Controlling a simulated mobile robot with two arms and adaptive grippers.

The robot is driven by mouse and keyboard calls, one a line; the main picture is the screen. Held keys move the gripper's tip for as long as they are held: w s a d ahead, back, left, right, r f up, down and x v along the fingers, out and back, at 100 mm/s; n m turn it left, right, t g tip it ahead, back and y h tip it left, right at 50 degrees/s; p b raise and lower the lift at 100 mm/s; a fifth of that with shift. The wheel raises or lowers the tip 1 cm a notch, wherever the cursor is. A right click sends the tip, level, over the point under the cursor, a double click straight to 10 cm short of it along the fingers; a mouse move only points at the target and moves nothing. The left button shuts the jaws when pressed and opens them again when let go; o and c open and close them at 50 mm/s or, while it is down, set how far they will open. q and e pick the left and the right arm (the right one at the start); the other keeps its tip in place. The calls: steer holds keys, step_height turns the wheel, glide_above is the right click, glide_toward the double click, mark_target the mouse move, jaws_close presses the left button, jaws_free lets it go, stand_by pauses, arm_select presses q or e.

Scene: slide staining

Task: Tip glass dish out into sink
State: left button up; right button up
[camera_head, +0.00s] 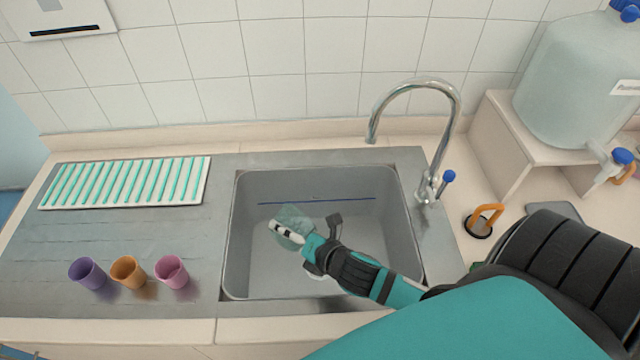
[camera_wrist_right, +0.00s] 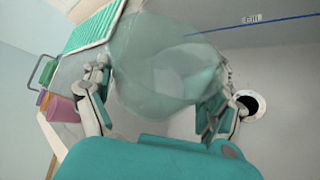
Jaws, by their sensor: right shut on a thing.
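The clear, greenish glass dish (camera_head: 293,222) is held over the sink (camera_head: 320,180) by my right gripper (camera_head: 290,232), which is shut on it. In the right wrist view the dish (camera_wrist_right: 165,70) sits between the two fingers of my right gripper (camera_wrist_right: 160,100) and looks tilted. I cannot make out any liquid in it. The sink drain (camera_wrist_right: 252,104) shows to the right of the fingers in the wrist view. My left gripper is not in view.
A chrome faucet (camera_head: 440,110) arches at the sink's back right. Purple (camera_head: 87,273), orange (camera_head: 128,271) and pink (camera_head: 171,271) cups stand on the drainboard at left, before a green-striped rack (camera_head: 125,183). A large water container (camera_head: 570,100) stands at right.

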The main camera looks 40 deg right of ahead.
steer(key=shift+d+r+m+y+b, duration=0.6)
steer(key=shift+r+m+y+b, duration=0.4)
steer(key=shift+b, duration=0.4)
stand_by(1.3)
steer(key=shift+d+m+t+b, duration=0.3)
steer(key=shift+d+b, duration=0.05)
steer(key=shift+d+m+y+b, duration=0.3)
steer(key=shift+d+b, duration=0.1)
steer(key=shift+b, duration=0.15)
steer(key=shift+d+r, duration=0.1)
steer(key=shift+r, duration=0.2)
steer(key=shift+s+d+r+m+y, duration=0.1)
steer(key=shift+d+m+y, duration=0.05)
steer(key=shift+m+y, duration=0.2)
steer(key=shift+d+r+m+t+y, duration=0.25)
steer(key=shift+d+m+t+y, duration=0.25)
steer(key=shift+m, duration=0.25)
